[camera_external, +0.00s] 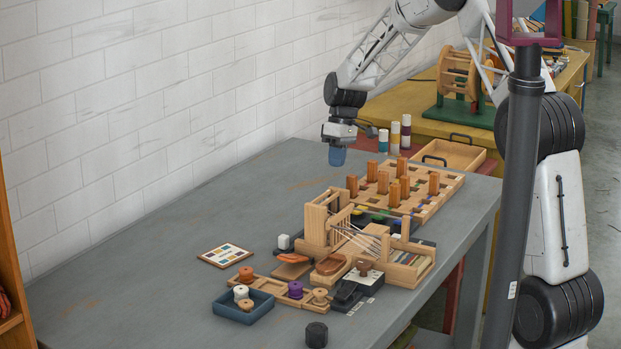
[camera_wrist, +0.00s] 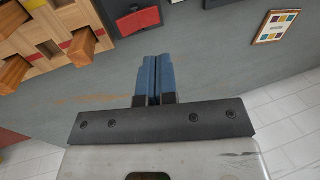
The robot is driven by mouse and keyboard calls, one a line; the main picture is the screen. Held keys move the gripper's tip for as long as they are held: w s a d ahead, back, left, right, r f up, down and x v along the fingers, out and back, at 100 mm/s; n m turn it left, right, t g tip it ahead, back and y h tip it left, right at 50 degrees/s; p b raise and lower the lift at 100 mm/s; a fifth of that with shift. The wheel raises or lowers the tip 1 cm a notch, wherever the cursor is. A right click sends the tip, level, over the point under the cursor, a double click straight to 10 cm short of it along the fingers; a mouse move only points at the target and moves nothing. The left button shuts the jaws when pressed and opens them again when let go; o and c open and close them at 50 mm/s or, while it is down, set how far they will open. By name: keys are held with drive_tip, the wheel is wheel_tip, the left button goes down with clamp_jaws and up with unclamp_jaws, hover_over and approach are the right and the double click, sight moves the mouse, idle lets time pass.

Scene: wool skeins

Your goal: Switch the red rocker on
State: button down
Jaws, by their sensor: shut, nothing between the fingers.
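My gripper (camera_external: 337,157) hangs in the air above the far part of the grey table, left of the wooden peg board. In the wrist view its two blue fingers (camera_wrist: 154,60) are shut together with nothing between them. A red rocker (camera_wrist: 137,20) in a dark housing shows at the top edge of the wrist view, beyond the fingertips and apart from them. Its housing is partly cut off by the frame edge. I cannot tell its tilt. In the external view I cannot make the red rocker out clearly behind the wooden loom.
The peg board (camera_external: 447,186) with several upright wooden pegs stands right of the gripper; it also shows in the wrist view (camera_wrist: 75,22). The wooden loom (camera_external: 317,222) stands nearer the camera. A swatch card (camera_external: 225,255) lies left. The table's left half (camera_external: 150,240) is mostly clear.

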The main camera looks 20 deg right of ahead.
drive_tip(key=shift+r, duration=1.8)
drive_tip(key=s+d+r+m+t, duration=0.1)
drive_tip(key=s+d+r+m, duration=0.1)
drive_tip(key=s+d+r, duration=0.35)
drive_tip(key=s+d+r+m+t, duration=0.1)
drive_tip(key=s+d+r, duration=0.2)
drive_tip(key=s+r, duration=0.55)
drive_tip(key=s+d+r+m, duration=0.25)
drive_tip(key=s+d, duration=0.25)
drive_tip(key=s, duration=0.6)
drive_tip(key=s+d+m+t+h, duration=0.1)
drive_tip(key=s+d+m, duration=0.1)
drive_tip(key=s, duration=1.1)
drive_tip(key=s+d+f+m+t+h, duration=0.1)
drive_tip(key=s+d, duration=0.3)
drive_tip(key=s, duration=0.9)
drive_tip(key=shift+s+d+m+t, duration=0.3)
drive_tip(key=shift+s+d+m, duration=0.05)
drive_tip(key=shift+w, duration=0.15)
